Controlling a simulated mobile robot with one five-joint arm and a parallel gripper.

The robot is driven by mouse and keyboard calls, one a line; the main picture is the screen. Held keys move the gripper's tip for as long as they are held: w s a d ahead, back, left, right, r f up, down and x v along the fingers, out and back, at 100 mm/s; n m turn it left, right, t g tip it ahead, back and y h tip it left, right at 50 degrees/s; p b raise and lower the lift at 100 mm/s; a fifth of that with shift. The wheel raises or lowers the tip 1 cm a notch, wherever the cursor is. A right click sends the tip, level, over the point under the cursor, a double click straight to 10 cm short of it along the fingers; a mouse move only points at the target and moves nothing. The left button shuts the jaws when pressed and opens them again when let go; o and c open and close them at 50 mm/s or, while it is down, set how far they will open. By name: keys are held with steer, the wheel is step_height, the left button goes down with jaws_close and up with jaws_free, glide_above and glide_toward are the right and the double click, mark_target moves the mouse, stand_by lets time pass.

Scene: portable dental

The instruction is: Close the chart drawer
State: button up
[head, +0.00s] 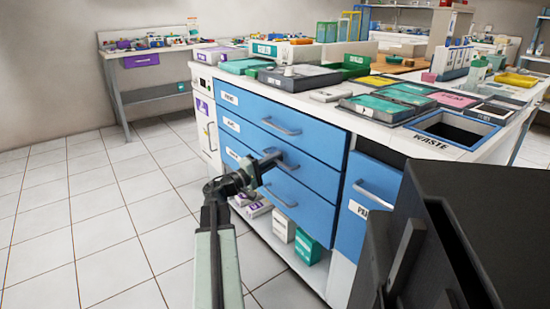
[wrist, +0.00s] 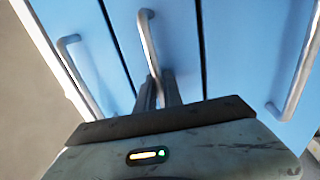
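The blue cabinet has three stacked drawers on its left: a top drawer (head: 300,137), a middle drawer (head: 315,175) and a bottom drawer (head: 312,212). Their small labels are too blurred to read surely, so I cannot tell which is the chart drawer. All three faces look about flush. My gripper (head: 271,159) is at the left end of the middle drawer's handle (head: 291,161). In the wrist view my gripper's two fingers (wrist: 159,92) are close together at the lower end of the middle handle (wrist: 149,42). Whether they grip it is unclear.
A separate blue front (head: 365,213) with its own handle stands to the right, below the waste opening (head: 455,131). Trays crowd the white counter. Boxes (head: 283,226) sit on the open shelf below the drawers. The tiled floor (head: 90,215) at left is clear.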

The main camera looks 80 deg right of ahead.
steer(key=b+v, duration=0.1)
steer(key=v, duration=0.6)
steer(key=shift+w+a, duration=0.2)
steer(key=shift+a, duration=0.1)
